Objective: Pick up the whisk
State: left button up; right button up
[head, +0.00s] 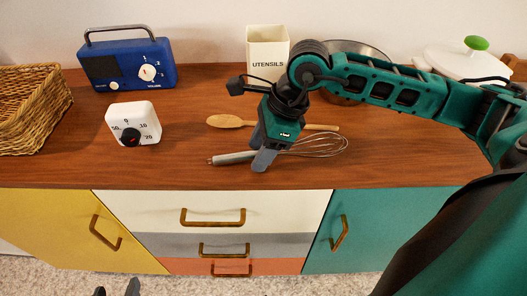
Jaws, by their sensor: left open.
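The whisk (232,158) lies on the wooden counter, its grey handle pointing left and its wire loops (325,146) to the right. My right gripper (261,151), on the arm coming in from the right, is down at the whisk where handle and wires meet. Its fingers overlap the whisk there and hide part of it. I cannot tell whether they are closed on it. My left gripper (117,291) shows only as two separated dark fingertips at the bottom edge, open, low in front of the drawers and away from the whisk.
A wooden spoon (230,121) lies just behind the whisk, partly hidden by my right gripper. Behind are a utensils holder (267,45), blue radio (125,62) and metal bowl (365,50). A white timer (140,118) and wicker basket (30,105) stand left. A white lidded pot (455,60) stands right.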

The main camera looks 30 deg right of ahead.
grip_shut()
jog(key=shift+r, duration=0.1)
dwell(0.4)
